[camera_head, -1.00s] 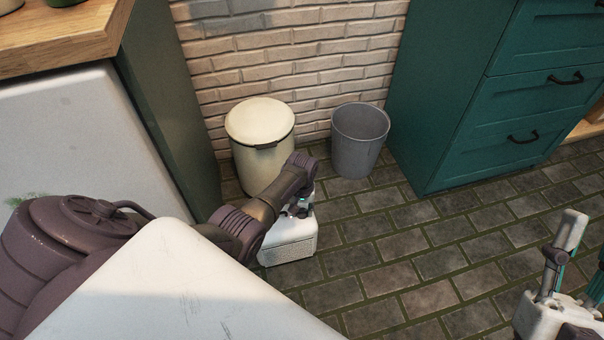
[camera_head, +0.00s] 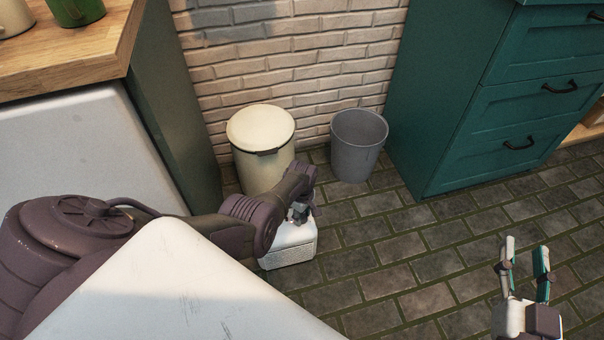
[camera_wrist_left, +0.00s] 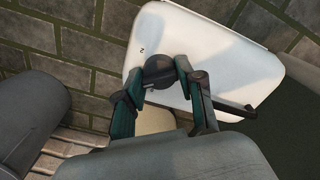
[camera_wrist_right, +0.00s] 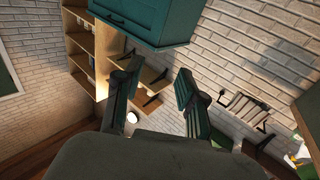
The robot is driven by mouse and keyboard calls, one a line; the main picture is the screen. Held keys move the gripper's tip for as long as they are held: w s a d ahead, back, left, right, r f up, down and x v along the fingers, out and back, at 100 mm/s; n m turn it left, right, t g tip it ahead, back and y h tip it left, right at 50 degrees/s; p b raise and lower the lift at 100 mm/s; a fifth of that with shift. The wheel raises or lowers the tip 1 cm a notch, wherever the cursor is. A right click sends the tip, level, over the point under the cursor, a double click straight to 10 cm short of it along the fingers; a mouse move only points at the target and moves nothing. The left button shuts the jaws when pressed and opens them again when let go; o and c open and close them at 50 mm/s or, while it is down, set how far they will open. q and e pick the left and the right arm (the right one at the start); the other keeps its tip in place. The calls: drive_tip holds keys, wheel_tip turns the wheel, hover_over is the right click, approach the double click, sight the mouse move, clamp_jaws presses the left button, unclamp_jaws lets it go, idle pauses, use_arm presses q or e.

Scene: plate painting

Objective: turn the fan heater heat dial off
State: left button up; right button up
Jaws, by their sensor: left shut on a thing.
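The fan heater (camera_head: 290,250) is a small white box on the floor in front of the cream bin. In the left wrist view the heater's white top (camera_wrist_left: 205,45) carries a round dark heat dial (camera_wrist_left: 158,71) and a dark handle to its lower right. My left gripper (camera_wrist_left: 160,75) has its fingertips on either side of the dial and is shut on it. In the head view the left arm covers part of the heater, and the dial cannot be made out. My right gripper (camera_head: 525,258) is open and empty at the lower right; its spread fingers also show in the right wrist view (camera_wrist_right: 155,80).
A cream lidded bin (camera_head: 258,165) and a grey open bin (camera_head: 358,145) stand by the brick wall behind the heater. A green drawer cabinet (camera_head: 475,110) is at the right. The tiled floor (camera_head: 400,255) between heater and right gripper is clear.

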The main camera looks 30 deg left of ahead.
use_arm(q)
drive_tip(key=n, duration=0.4)
drive_tip(key=shift+n, duration=0.4)
drive_tip(key=n, duration=0.5)
drive_tip(key=shift+n, duration=0.3)
use_arm(e)
drive_tip(key=shift+d+f, duration=0.1)
drive_tip(key=shift+f, duration=0.4)
use_arm(q)
drive_tip(key=shift+n, duration=0.3)
drive_tip(key=o, duration=0.9)
use_arm(e)
drive_tip(key=shift+f, duration=0.1)
use_arm(q)
drive_tip(key=shift+r, duration=0.15)
wheel_tip(320, 180, up, 12)
drive_tip(key=shift+f, duration=0.15)
